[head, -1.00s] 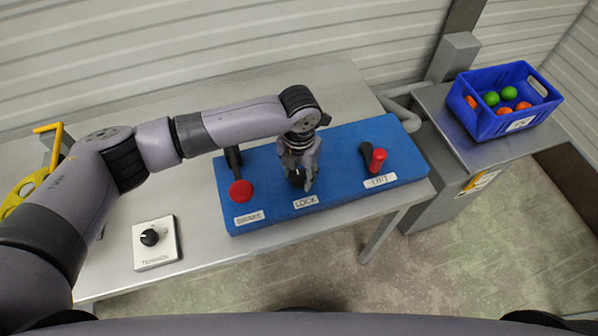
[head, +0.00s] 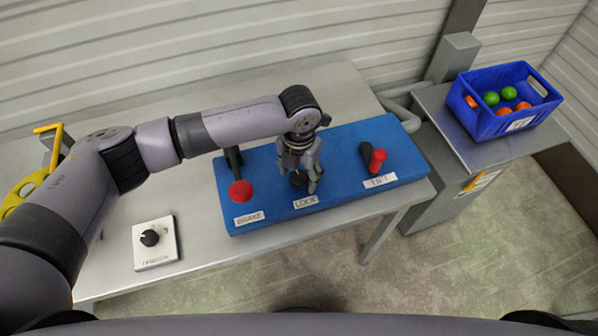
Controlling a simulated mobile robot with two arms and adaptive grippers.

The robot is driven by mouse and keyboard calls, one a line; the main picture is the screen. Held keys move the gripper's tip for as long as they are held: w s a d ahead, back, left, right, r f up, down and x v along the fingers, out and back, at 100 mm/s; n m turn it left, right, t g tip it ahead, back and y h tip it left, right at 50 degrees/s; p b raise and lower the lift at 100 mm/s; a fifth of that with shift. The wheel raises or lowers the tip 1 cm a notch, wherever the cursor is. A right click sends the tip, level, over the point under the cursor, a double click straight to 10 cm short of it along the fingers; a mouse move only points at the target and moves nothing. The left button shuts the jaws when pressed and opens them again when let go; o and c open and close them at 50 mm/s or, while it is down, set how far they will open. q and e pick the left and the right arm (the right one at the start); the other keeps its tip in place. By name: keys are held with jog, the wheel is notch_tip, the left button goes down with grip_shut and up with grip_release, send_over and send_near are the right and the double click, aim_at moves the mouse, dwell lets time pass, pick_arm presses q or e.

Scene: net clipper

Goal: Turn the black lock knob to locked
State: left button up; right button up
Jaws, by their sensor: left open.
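The black lock knob (head: 298,178) sits on the blue panel (head: 340,152), just behind the white LOCK label (head: 306,202). My left gripper (head: 303,182) is over the knob from above, with its fingers spread open around or just above it. I cannot tell whether the fingers touch the knob. The gripper partly covers the knob, and the knob's pointer direction is hidden. My right gripper is not in view.
A red-ended brake lever (head: 240,191) stands left of the knob and a red-handled lever (head: 377,160) stands to its right. A separate black dial on a white plate (head: 154,243) is at lower left. A blue crate (head: 487,122) holds green and orange balls.

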aim_at(299, 176)
pick_arm(q)
notch_tip(299, 176, up, 12)
dwell(0.5)
dwell(0.4)
